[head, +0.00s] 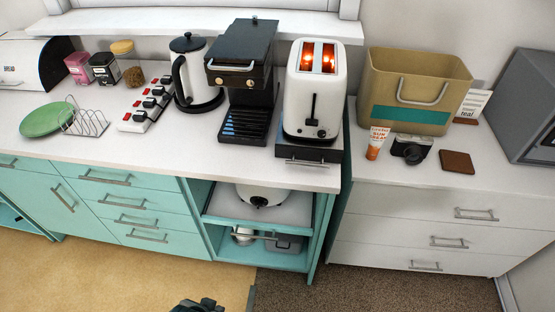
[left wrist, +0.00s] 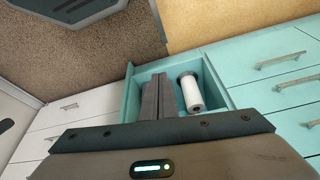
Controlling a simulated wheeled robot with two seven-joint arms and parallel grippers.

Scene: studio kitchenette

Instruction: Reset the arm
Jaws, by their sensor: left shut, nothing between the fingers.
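My left gripper (head: 198,305) shows only as a dark tip at the bottom edge of the head view, in front of the teal cabinets and over the floor. In the left wrist view the two grey fingers (left wrist: 157,97) lie side by side, shut and empty. Behind them is an open teal compartment (left wrist: 216,88) with a white roll-shaped object (left wrist: 190,92) in it. The fingers hide part of the compartment, and I cannot tell how far they are from it. My right gripper is in neither view.
The white counter holds a toaster (head: 315,92) with glowing slots, a coffee machine (head: 245,85), a kettle (head: 193,75) and a green plate (head: 46,119). A tan bin (head: 412,88) stands on the white drawer unit (head: 400,215). The floor in front (head: 110,280) looks clear.

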